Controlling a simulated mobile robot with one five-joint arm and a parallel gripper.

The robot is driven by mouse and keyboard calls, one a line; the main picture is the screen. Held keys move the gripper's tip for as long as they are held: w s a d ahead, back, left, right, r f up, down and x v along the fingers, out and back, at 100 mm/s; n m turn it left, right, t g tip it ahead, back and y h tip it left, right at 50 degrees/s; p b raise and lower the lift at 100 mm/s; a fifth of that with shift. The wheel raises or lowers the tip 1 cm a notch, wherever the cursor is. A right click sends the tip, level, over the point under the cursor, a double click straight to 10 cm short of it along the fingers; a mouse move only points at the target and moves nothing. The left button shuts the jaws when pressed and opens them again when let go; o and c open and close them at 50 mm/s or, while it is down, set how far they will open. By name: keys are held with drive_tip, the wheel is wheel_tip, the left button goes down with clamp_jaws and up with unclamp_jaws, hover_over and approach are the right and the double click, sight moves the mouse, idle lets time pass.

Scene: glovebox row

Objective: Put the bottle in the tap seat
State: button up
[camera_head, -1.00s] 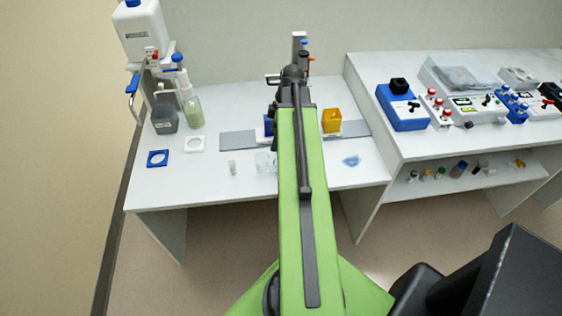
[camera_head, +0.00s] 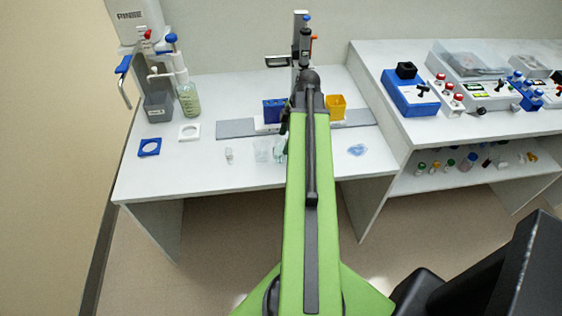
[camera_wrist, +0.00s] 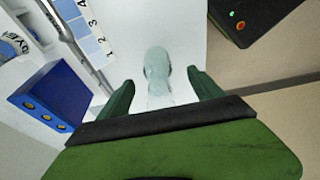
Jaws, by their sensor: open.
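A clear, pale bottle-like vessel (camera_wrist: 157,66) shows in the wrist view between the two dark green fingers of my gripper (camera_wrist: 162,80). The fingers are apart, and I cannot tell how far the vessel is below them. In the head view my arm hides most of the gripper; clear glassware (camera_head: 279,151) shows beside the arm. A blue square ring (camera_head: 149,148) and a white square ring (camera_head: 189,133) lie on the left of the bench, near a white carboy with a blue-levered tap (camera_head: 124,64). Which ring is the tap seat is not clear.
A bottle with greenish liquid (camera_head: 189,101) and a grey container (camera_head: 158,107) stand at the back left. A blue box (camera_head: 274,111) and a yellow box (camera_head: 336,106) stand mid-bench, by a grey strip (camera_head: 236,128). A clear cup (camera_head: 262,151) stands close by.

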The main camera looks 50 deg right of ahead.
sight(281, 148)
drive_tip(key=b+x, duration=0.1)
drive_tip(key=x, duration=0.1)
drive_tip(key=b+x, duration=0.4)
drive_tip(key=shift+w+d+f, duration=0.15)
drive_tip(key=shift+d+f, duration=0.05)
drive_tip(key=shift+f, duration=0.2)
drive_tip(key=shift+r, duration=0.15)
clamp_jaws()
drive_tip(key=shift+r+p, duration=0.5)
drive_tip(key=shift+r, duration=0.05)
wheel_tip(281, 148, up, 4)
drive_tip(key=p, duration=0.4)
drive_tip(key=s+d+r+p, duration=0.6)
drive_tip(key=s, duration=0.4)
